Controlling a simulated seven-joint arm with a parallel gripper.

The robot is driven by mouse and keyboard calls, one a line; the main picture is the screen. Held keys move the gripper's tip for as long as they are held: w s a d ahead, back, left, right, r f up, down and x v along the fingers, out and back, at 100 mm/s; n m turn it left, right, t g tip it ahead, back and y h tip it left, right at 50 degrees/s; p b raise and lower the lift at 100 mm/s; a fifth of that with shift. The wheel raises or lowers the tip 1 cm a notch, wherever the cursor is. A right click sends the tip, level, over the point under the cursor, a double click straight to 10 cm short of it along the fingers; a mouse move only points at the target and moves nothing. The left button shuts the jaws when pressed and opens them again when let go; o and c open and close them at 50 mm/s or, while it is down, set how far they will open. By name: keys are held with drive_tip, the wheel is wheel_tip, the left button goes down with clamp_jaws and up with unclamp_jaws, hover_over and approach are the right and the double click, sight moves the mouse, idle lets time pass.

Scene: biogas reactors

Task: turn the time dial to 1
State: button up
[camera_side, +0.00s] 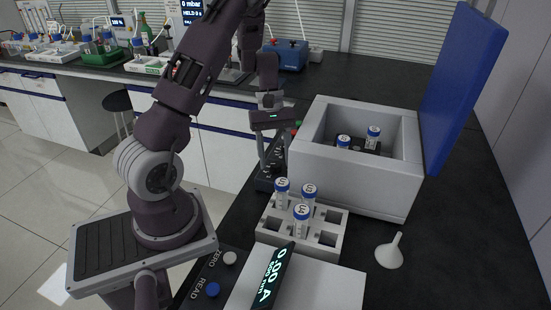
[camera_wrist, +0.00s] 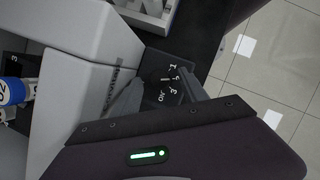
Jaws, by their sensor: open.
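The time dial sits on a dark control panel (camera_wrist: 168,68) at the front side of the grey box. White marks 1, 3, 5 and ON show there in the wrist view. The dial itself is dark on dark, and I cannot tell which mark it points to. My gripper (camera_side: 273,164) is open, fingers pointing down over the black panel (camera_side: 263,184) in the side view. In the wrist view my gripper (camera_wrist: 161,78) has one finger on each side of the marked area. I cannot tell whether the fingers touch the dial.
The grey box (camera_side: 355,175) stands close beside my gripper, its blue lid (camera_side: 462,85) raised, with blue-capped bottles inside. A white rack (camera_side: 272,232) with 3 blue-capped bottles stands in front. A white funnel (camera_side: 391,251) and a meter (camera_side: 275,275) lie nearer the camera.

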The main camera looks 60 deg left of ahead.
drive_tip(key=shift+d+f, duration=0.1)
drive_tip(key=shift+f, duration=0.15)
clamp_jaws()
drive_tip(key=shift+n, duration=0.3)
drive_tip(key=n+t, duration=0.1)
drive_tip(key=n, duration=0.2)
drive_tip(key=shift+s+n+t, duration=0.15)
drive_tip(key=shift+n+t, duration=0.25)
drive_tip(key=shift+s+n+t, duration=0.1)
drive_tip(key=shift+n+t, duration=0.7)
drive_tip(key=shift+n, duration=1.4)
drive_tip(key=shift+y, duration=0.3)
unclamp_jaws()
